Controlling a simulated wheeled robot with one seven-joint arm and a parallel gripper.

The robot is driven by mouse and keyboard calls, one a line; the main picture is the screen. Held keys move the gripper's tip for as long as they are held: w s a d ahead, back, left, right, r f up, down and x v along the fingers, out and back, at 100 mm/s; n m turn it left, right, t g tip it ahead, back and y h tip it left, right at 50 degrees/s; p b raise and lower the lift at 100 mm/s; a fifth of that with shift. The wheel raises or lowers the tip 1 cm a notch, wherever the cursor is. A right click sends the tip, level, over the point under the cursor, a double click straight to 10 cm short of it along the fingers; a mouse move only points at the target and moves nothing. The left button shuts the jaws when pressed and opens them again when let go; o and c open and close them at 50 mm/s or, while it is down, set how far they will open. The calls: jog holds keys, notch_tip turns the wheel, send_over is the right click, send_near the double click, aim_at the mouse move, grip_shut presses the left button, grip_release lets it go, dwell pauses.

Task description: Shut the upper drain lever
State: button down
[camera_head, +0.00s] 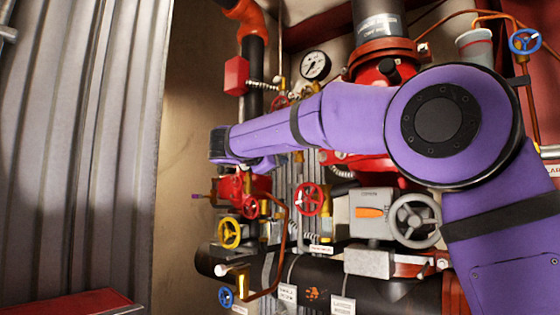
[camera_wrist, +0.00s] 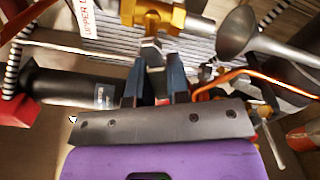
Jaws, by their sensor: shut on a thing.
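In the wrist view, the upper drain lever (camera_wrist: 152,50) is a short metal lever on a brass-yellow valve body (camera_wrist: 155,16). A white label (camera_wrist: 86,20) beside it reads "UPPER D", with the rest cut off. My gripper (camera_wrist: 160,72) has its dark fingers closed on the lever, one on each side, just below the valve body. Most of the gripped part is hidden between the fingers. In the head view, my purple arm reaches across the pipework and hides the lever and the gripper's fingertips.
Red (camera_head: 312,199), yellow (camera_head: 229,232) and blue (camera_head: 225,297) handwheels crowd below my arm. A grey gearbox (camera_head: 366,214) with a handwheel stands at the lower middle. Corrugated metal (camera_head: 70,150) fills the left. In the wrist view, a dark pipe (camera_wrist: 70,87) lies close left of the fingers.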

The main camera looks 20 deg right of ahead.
jog(key=shift+w+a+r+m, duration=0.1)
jog(key=shift+r+m, duration=0.25)
jog(key=shift+m, duration=0.8)
jog(key=shift+w+r+m, duration=0.1)
jog(key=shift+r+m, duration=0.25)
jog(key=shift+m, duration=0.8)
jog(key=c, duration=1.1)
grip_release()
jog(key=shift+s, duration=0.1)
jog(key=v, duration=1)
jog(key=shift+s+a, duration=0.2)
jog(key=shift+a, duration=0.1)
